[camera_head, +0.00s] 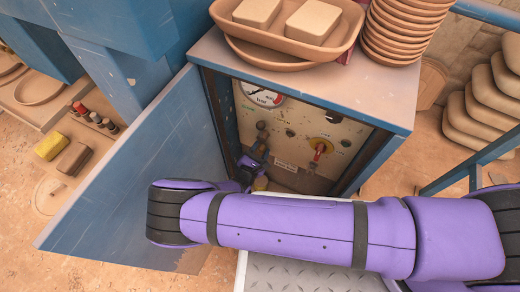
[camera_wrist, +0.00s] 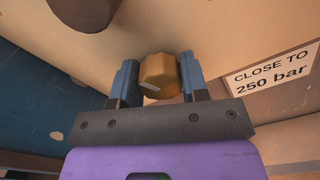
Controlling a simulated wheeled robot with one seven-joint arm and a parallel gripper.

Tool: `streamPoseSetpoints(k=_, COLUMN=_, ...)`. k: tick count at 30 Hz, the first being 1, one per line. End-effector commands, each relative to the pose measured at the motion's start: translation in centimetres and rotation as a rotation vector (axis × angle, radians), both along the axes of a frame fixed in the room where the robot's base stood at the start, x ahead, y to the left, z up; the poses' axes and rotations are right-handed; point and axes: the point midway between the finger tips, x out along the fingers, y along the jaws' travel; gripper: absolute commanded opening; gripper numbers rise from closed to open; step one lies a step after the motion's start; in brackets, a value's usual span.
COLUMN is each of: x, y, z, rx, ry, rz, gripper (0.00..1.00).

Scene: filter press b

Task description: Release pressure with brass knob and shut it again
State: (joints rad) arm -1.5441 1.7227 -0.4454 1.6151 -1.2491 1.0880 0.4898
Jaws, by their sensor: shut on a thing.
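The brass knob (camera_wrist: 160,76) is a round, ridged knob with a pale pointer mark, on a beige panel in the wrist view. My gripper (camera_wrist: 159,82) has its two blue-grey fingers closed on either side of it. In the head view my gripper (camera_head: 250,165) reaches into the open cabinet, at the lower left of the control panel (camera_head: 290,135). The knob is mostly hidden there. A round pressure gauge (camera_head: 262,94) with a red zone sits at the panel's top left. A label reading "CLOSE TO 250 bar" (camera_wrist: 271,70) is right of the knob.
The blue cabinet door (camera_head: 125,170) stands open at the left. A red-handled valve (camera_head: 320,148) on a yellow plate is right of my gripper. A dark round part (camera_wrist: 85,12) juts out above the knob. Trays (camera_head: 290,45) and stacked saucers (camera_head: 395,40) sit on top.

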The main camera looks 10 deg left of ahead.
Motion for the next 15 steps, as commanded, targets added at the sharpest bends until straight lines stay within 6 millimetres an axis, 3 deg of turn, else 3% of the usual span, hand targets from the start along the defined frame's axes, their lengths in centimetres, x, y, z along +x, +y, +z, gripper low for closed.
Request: streamPoseSetpoints(k=15, x=-0.10, y=-0.07, z=-0.16, rx=0.294, ry=-0.099, rz=0.001, gripper=0.17)
